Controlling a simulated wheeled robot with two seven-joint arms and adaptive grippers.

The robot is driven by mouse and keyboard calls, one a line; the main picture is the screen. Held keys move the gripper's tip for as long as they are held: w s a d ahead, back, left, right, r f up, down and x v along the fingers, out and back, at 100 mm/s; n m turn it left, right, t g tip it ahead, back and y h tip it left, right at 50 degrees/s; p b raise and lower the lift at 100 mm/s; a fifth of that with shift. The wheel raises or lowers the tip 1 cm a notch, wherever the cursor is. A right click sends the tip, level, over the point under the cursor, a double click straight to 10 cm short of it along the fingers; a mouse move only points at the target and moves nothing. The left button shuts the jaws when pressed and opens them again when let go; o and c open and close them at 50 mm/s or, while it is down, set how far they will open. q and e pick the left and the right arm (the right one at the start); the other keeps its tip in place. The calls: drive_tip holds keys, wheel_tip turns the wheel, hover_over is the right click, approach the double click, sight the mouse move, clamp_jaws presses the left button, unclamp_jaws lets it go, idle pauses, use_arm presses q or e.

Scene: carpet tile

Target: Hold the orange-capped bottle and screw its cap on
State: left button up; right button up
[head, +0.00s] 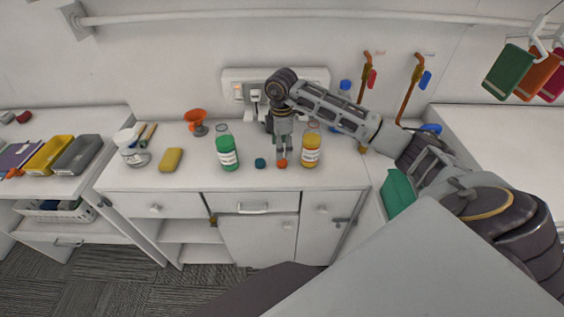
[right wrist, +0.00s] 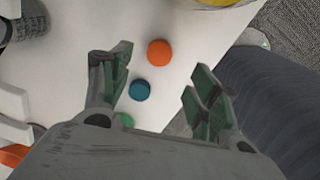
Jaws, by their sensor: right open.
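A bottle with orange-yellow contents and a pale label (head: 311,152) stands upright on the white counter, its top uncapped. Its edge shows at the top of the right wrist view (right wrist: 222,3). The orange cap (head: 282,164) lies loose on the counter just left of the bottle; in the right wrist view (right wrist: 159,53) it lies beyond the open jaws, near the line between them. My right gripper (head: 282,152) points down above the orange cap, open and empty, left of the orange bottle. My left gripper is not in view.
A teal cap (head: 260,163) lies left of the orange cap. A green bottle (head: 227,152) stands farther left. A yellow sponge (head: 171,159), white jar (head: 132,154) and orange funnel (head: 195,118) are at the counter's left. A power strip (head: 238,90) is behind. The counter front is clear.

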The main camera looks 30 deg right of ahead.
sight(282, 161)
drive_tip(key=shift+f, duration=0.85)
drive_tip(key=shift+f, duration=0.15)
drive_tip(key=shift+d+f+p, duration=0.15)
drive_tip(key=shift+f+p, duration=0.45)
drive_tip(key=shift+f, duration=0.35)
drive_tip(key=shift+f+p, duration=0.3)
drive_tip(key=shift+f, duration=1.2)
drive_tip(key=shift+c, duration=0.4)
drive_tip(key=c, duration=0.7)
